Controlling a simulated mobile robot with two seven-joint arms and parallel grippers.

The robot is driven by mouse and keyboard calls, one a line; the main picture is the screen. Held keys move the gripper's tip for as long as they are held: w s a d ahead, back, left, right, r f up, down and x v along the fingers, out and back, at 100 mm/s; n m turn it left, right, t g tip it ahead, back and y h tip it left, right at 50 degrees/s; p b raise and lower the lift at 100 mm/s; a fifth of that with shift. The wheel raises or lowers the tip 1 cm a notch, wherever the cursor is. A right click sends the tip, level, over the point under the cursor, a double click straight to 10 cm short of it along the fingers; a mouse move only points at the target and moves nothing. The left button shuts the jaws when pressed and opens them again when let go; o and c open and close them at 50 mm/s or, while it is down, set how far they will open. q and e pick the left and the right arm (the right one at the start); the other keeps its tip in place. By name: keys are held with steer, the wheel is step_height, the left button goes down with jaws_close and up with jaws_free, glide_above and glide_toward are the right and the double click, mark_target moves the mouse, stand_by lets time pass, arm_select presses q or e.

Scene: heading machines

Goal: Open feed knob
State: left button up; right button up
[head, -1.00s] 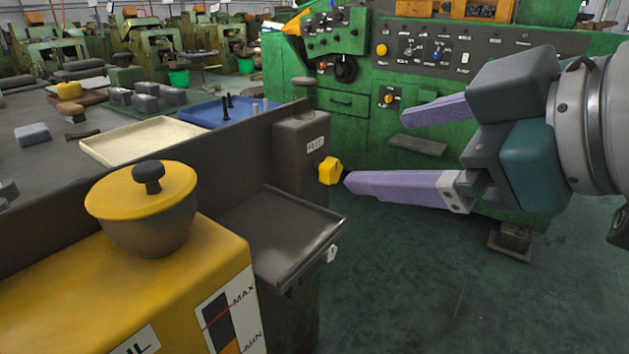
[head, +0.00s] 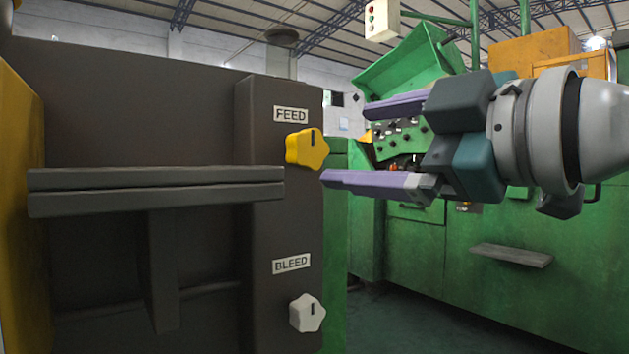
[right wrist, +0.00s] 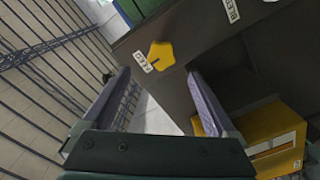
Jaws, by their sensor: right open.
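The yellow lobed feed knob (head: 307,149) sits on the dark column of the machine, just below the FEED label (head: 291,114). A dark line marks its face. My right gripper (head: 347,143) is open and empty to the right of the knob, with its purple fingers pointing left. The lower fingertip appears close to the knob, but I cannot tell the exact gap. In the right wrist view the knob (right wrist: 161,55) lies beyond the fingertips, between their lines. My left gripper is not in view.
A white bleed knob (head: 307,313) with a BLEED label is lower on the same column. A dark shelf (head: 150,190) juts out to the left of the column. A green machine (head: 420,240) with a small ledge stands behind my right arm.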

mark_target(309, 146)
steer(key=b+x, duration=0.2)
steer(key=x, duration=0.6)
steer(key=shift+a, duration=0.25)
steer(key=shift+w+a+b, duration=0.35)
steer(key=shift+w+a, duration=0.05)
steer(key=shift+w, duration=0.1)
steer(key=c, duration=1.4)
